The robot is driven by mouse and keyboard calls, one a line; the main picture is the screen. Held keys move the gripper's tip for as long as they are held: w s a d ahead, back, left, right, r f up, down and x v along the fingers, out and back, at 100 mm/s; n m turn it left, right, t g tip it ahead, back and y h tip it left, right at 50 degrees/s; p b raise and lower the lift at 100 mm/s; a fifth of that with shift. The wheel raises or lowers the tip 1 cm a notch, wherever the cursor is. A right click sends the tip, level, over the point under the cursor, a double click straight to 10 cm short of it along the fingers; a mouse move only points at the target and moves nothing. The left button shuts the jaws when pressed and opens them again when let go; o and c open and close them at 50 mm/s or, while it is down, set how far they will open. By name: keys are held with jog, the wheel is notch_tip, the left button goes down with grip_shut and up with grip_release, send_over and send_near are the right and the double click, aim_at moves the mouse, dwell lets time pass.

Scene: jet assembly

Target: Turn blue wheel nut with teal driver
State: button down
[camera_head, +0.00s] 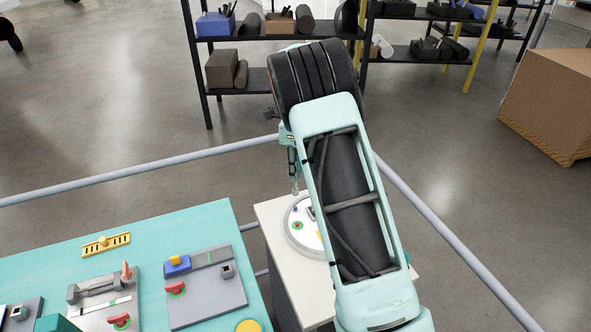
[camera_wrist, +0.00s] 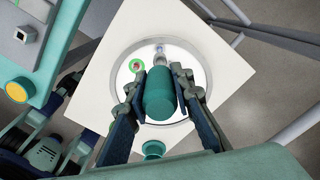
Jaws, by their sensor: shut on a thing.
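My gripper (camera_wrist: 160,97) is shut on the teal driver (camera_wrist: 160,92), a thick teal cylinder between its two fingers in the wrist view. The driver's grey end (camera_wrist: 160,51) points over the round white plate. In the head view my gripper (camera_head: 292,155) is above this plate (camera_head: 289,236), partly hidden by my arm. A small blue spot (camera_head: 295,209), likely the blue wheel nut, shows on the plate below the driver's shaft. I cannot tell whether the tip touches it. In the wrist view the nut is not clearly visible.
The plate lies on a white stand (camera_head: 270,214). A green ring with a red centre (camera_wrist: 136,65) is on the plate. A teal table (camera_head: 205,219) stands at left with grey boards (camera_head: 208,303) and a yellow bracket (camera_head: 106,244). A rail (camera_head: 140,170) runs behind.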

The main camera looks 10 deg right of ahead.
aim_at(295, 189)
jog(key=n, duration=1.4)
jog(key=shift+b, duration=0.4)
jog(key=shift+f+n, duration=0.25)
jog(key=shift+n, duration=0.25)
jog(key=shift+f+b, duration=1.7)
jog(key=shift+f, duration=0.9)
jog(key=shift+f, duration=0.15)
jog(key=shift+f+b, duration=0.35)
jog(key=shift+f, duration=0.05)
